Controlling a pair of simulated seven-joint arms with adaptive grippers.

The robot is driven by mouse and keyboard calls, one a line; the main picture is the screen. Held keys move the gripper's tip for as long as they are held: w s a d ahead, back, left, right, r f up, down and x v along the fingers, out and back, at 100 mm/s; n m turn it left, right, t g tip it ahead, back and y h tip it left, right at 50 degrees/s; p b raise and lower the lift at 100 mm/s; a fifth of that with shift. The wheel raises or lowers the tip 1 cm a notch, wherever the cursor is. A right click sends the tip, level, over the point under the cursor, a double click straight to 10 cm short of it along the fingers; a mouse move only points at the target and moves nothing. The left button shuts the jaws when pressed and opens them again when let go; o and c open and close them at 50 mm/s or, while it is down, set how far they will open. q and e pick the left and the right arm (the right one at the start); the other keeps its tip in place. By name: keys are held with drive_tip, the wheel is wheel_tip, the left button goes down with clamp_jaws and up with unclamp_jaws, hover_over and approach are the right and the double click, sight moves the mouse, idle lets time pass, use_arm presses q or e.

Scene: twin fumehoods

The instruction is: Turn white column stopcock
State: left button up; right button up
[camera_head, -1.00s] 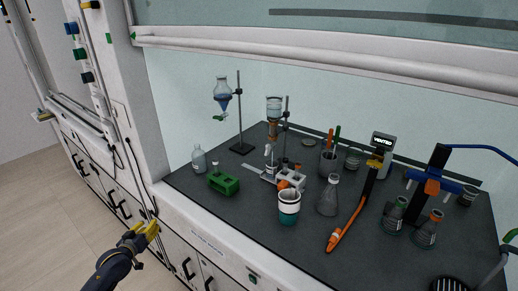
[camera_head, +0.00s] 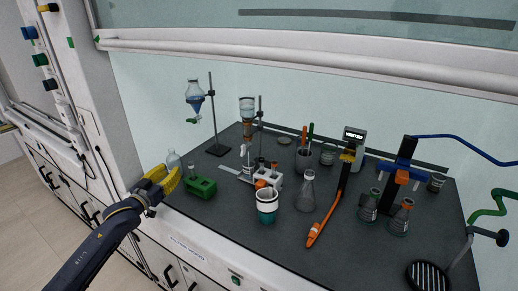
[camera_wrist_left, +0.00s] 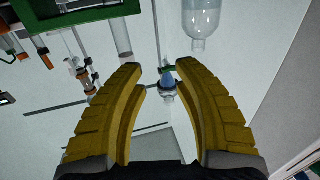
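The column (camera_head: 247,128) is clamped to a stand near the back middle of the hood bench. Its small white stopcock (camera_head: 243,149) sits at its lower end, and its exact angle is too small to tell. My left gripper (camera_head: 168,181) is at the bench's front left edge, left of and well apart from the column. In the left wrist view its two yellow fingers (camera_wrist_left: 153,85) are spread with nothing between them. The column seems to show small at the left of that view, but its stopcock is unclear there. My right gripper is not in view.
A green rack (camera_head: 201,188) and a clear bottle (camera_head: 173,161) stand close to my left gripper. A separatory funnel (camera_head: 195,100) hangs behind them. A white tube rack (camera_head: 268,180), a teal-banded beaker (camera_head: 266,208) and a flask (camera_head: 307,192) stand around the column's front and right.

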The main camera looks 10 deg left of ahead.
use_arm(q)
drive_tip(key=d+r+m+h, duration=0.2)
drive_tip(key=d, duration=0.5)
drive_tip(key=m+h, duration=0.2)
approach(242, 149)
drive_tip(key=shift+g, duration=0.4)
drive_tip(key=x, duration=1)
drive_tip(key=shift+w+r, duration=0.3)
drive_tip(key=shift+w, duration=0.1)
clamp_jaws()
